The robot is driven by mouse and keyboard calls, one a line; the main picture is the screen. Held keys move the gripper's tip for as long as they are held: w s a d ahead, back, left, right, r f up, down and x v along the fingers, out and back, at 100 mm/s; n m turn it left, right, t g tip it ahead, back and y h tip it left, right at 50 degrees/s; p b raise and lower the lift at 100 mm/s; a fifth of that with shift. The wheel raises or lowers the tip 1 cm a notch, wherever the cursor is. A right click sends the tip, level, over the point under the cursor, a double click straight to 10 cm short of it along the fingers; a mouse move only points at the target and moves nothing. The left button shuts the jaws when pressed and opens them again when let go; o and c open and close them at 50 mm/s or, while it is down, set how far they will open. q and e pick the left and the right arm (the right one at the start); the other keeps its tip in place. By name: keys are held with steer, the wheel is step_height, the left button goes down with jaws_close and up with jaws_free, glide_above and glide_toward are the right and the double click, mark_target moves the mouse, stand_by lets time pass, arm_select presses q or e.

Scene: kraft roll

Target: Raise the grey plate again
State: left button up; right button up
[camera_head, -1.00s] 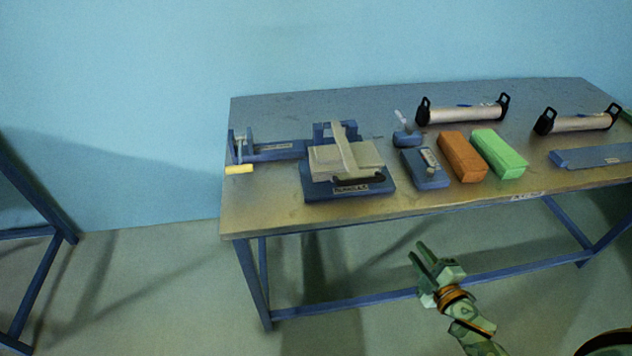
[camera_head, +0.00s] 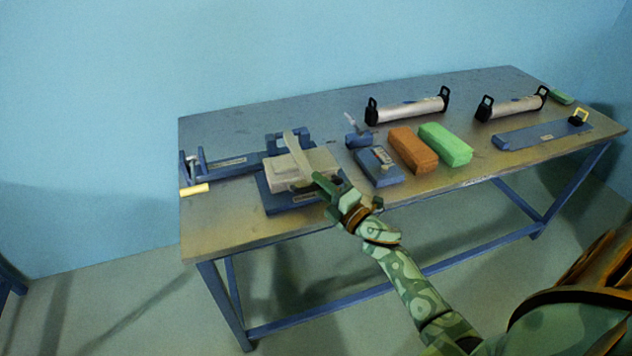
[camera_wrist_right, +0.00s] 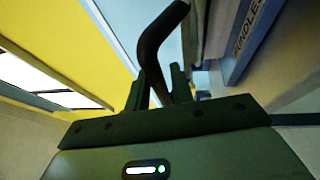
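The pale grey plate (camera_head: 318,160) lies flat in the press on its blue base (camera_head: 283,207), near the table's left front. A light bar (camera_head: 294,150) crosses over the plate. My right gripper (camera_head: 325,183) is at the plate's front right edge and hides the bar's front end. In the right wrist view, a dark curved handle (camera_wrist_right: 150,52) reaches down between the fingers of my right gripper (camera_wrist_right: 160,88). The fingers stand apart, with a slim gap beside the handle; firm contact is not visible. My left gripper is out of view.
A blue clamp (camera_head: 225,166) with a yellow handle (camera_head: 194,190) is left of the press. A blue block (camera_head: 378,167), an orange block (camera_head: 413,150) and a green block (camera_head: 446,145) stand to the right. Two black-ended rolls (camera_head: 408,108) (camera_head: 513,104) lie behind.

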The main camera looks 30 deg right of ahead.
steer(key=shift+x, duration=0.85)
